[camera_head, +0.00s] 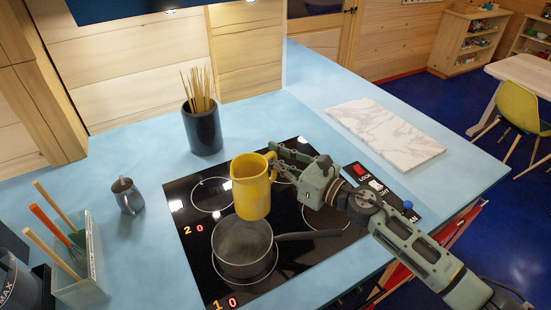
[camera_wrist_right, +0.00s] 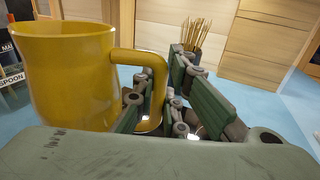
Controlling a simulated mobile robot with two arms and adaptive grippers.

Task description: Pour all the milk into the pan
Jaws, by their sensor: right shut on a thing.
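A yellow mug (camera_head: 250,188) is held by its handle in my right gripper (camera_head: 276,165), which is shut on it. The mug is about upright, maybe slightly tilted, and its lower part overlaps the far rim of the pan in the head view. The mug (camera_wrist_right: 68,75) and its handle between the fingers of the right gripper (camera_wrist_right: 160,95) also show in the right wrist view. The grey pan (camera_head: 243,252) stands on the black cooktop, its handle pointing right. No milk is visible; the mug's inside is hidden. My left gripper is not in view.
The black cooktop (camera_head: 186,216) is set in a blue counter (camera_head: 135,245). A dark pot of sticks (camera_head: 203,130) stands behind it, a small grey jug (camera_head: 127,195) to the left. A clear utensil box (camera_head: 82,270) is front left. A marble board (camera_head: 385,134) lies back right.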

